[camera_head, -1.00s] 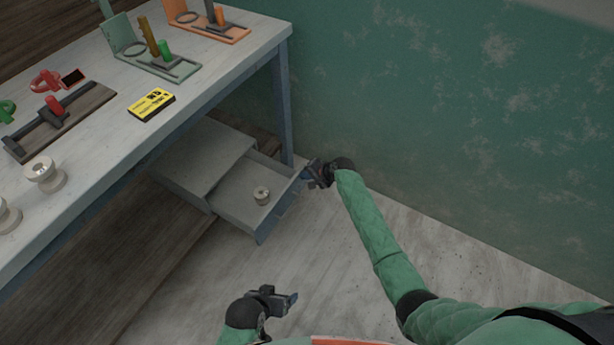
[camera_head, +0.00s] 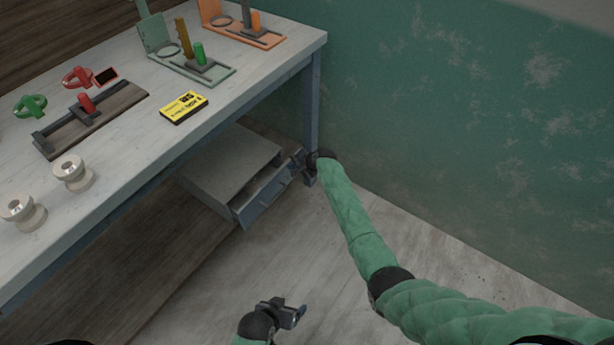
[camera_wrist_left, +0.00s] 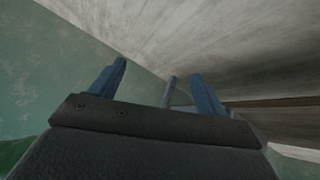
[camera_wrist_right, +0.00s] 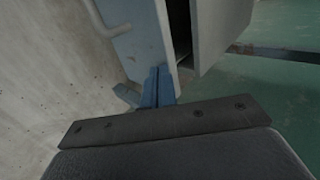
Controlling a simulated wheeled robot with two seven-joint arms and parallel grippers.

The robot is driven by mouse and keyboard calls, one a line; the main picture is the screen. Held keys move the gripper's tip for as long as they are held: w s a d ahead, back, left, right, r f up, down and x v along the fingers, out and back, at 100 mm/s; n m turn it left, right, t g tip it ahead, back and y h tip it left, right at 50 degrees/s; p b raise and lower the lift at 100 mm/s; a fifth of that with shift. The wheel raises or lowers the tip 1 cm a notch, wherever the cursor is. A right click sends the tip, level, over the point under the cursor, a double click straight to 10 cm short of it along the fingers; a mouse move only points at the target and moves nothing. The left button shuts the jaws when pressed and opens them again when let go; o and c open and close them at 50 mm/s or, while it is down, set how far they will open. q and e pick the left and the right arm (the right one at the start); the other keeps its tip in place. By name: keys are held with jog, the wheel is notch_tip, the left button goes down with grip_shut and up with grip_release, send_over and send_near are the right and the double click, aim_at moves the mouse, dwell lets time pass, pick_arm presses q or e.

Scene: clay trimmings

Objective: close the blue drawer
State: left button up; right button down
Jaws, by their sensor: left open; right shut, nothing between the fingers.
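The blue drawer (camera_head: 264,202) is in a low grey cabinet (camera_head: 225,163) under the workbench. It stands partly open, with a narrow strip of its inside showing. My right gripper (camera_head: 298,160) is shut and empty at the far right end of the drawer front. In the right wrist view its closed blue fingers (camera_wrist_right: 157,86) are against or very close to the blue front panel (camera_wrist_right: 138,40); contact is hard to tell. My left gripper (camera_head: 301,313) is open and empty, low over the floor in front, apart from the drawer.
The workbench (camera_head: 130,165) stands above the cabinet, and its blue leg (camera_head: 312,95) is close to my right gripper. On top are a yellow box (camera_head: 184,107), cream spools (camera_head: 73,173) and coloured fixtures. The green wall (camera_head: 450,110) bounds the right. Floor before the drawer is clear.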

aim_at(281, 159)
jog(key=w+a, duration=0.1)
jog(key=a, duration=0.1)
jog(key=w+a+b, duration=0.1)
jog(key=w+a, duration=0.1)
jog(key=shift+w+a, duration=0.1)
jog(key=shift+a, duration=0.05)
pick_arm(q)
notch_tip(281, 159, down, 8)
jog(key=s+t, duration=0.1)
jog(key=shift+r, duration=0.15)
pick_arm(e)
jog(key=shift+w+a+r, duration=0.1)
jog(key=shift+r, duration=0.1)
pick_arm(q)
jog(key=shift+b, duration=0.3)
pick_arm(e)
jog(key=shift+a+r, duration=0.1)
pick_arm(q)
jog(key=shift+s, duration=0.15)
pick_arm(e)
jog(key=shift+p, duration=0.3)
pick_arm(q)
notch_tip(281, 159, up, 12)
jog(key=d+g+p, duration=0.1)
jog(key=d+p, duration=0.1)
pick_arm(e)
jog(key=s+d+r, duration=0.6)
jog(key=s+d, duration=0.1)
jog(key=d, duration=0.2)
jog(key=shift+d, duration=0.35)
